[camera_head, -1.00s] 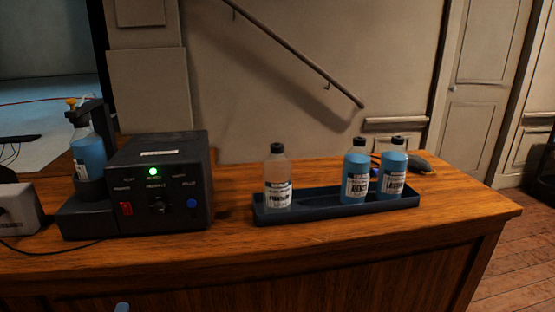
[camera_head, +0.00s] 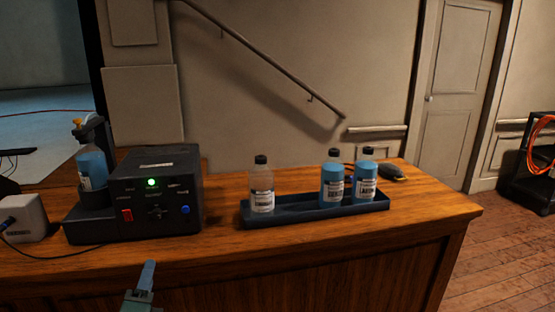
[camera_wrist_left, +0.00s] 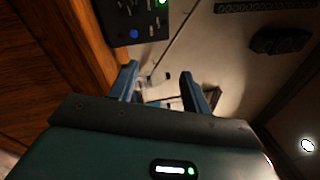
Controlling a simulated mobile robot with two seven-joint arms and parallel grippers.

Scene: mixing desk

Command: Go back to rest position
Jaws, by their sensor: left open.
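My left gripper (camera_head: 145,277) shows at the bottom of the head view, in front of the desk's front edge and below the black control box. In the left wrist view its two blue fingers (camera_wrist_left: 158,85) are apart with nothing between them. In the head view the desk (camera_head: 290,240) holds a dark tray (camera_head: 300,212) with a clear bottle (camera_head: 262,188) at its left and two blue-filled bottles (camera_head: 332,182) toward its right, all upright. My right gripper is out of view.
The black control box (camera_head: 155,205) has a lit green light, and a blue bottle (camera_head: 92,168) stands in the holder beside it. A white box (camera_head: 22,218) with a cable is at far left. A black rack with an orange cable (camera_head: 540,160) stands at right. Open floor lies right of the desk.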

